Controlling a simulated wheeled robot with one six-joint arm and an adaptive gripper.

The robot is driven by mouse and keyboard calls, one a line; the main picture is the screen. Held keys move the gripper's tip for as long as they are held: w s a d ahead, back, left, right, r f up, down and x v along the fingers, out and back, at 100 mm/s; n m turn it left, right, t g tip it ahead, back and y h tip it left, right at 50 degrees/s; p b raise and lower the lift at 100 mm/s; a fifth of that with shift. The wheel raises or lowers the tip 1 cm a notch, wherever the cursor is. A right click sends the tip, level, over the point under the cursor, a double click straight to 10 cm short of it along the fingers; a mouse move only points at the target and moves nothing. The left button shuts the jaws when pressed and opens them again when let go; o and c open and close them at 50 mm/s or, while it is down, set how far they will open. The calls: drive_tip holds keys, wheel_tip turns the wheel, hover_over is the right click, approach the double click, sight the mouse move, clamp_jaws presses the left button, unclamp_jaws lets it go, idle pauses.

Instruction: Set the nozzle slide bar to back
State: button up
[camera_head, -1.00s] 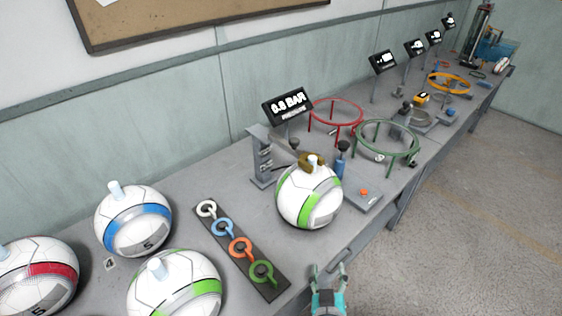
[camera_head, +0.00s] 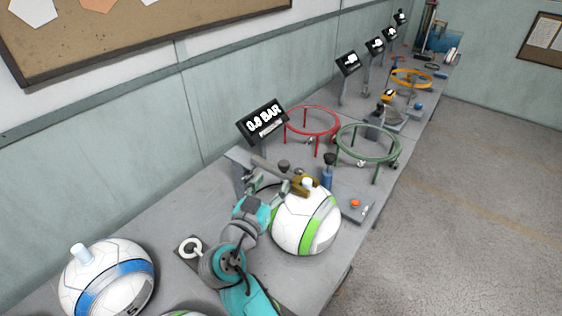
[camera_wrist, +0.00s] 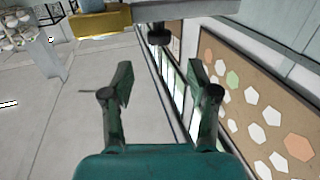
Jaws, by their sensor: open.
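A brass block (camera_head: 303,186) sits over the white and green ball (camera_head: 306,222) at the press. A grey bar (camera_head: 268,168) runs from the press frame towards the block; I take it for the nozzle slide bar. A dark knob (camera_head: 284,166) shows beside it. My gripper (camera_head: 265,190) is left of the ball, below the bar, its fingers partly hard to make out. In the wrist view my gripper (camera_wrist: 161,80) is open and empty. The brass block (camera_wrist: 103,19) is at the top left, and a dark knob (camera_wrist: 158,35) lies beyond the fingertips, between them.
A pressure display (camera_head: 263,122) reads about 0.8 BAR behind the press. A blue pump-like post (camera_head: 327,174) and a plate with an orange button (camera_head: 355,203) stand right of the ball. Red (camera_head: 312,121) and green (camera_head: 368,145) ring stands are farther right. A blue-striped ball (camera_head: 108,282) is front left.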

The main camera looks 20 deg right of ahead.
sight(282, 167)
drive_tip(key=x, duration=0.9)
clamp_jaws()
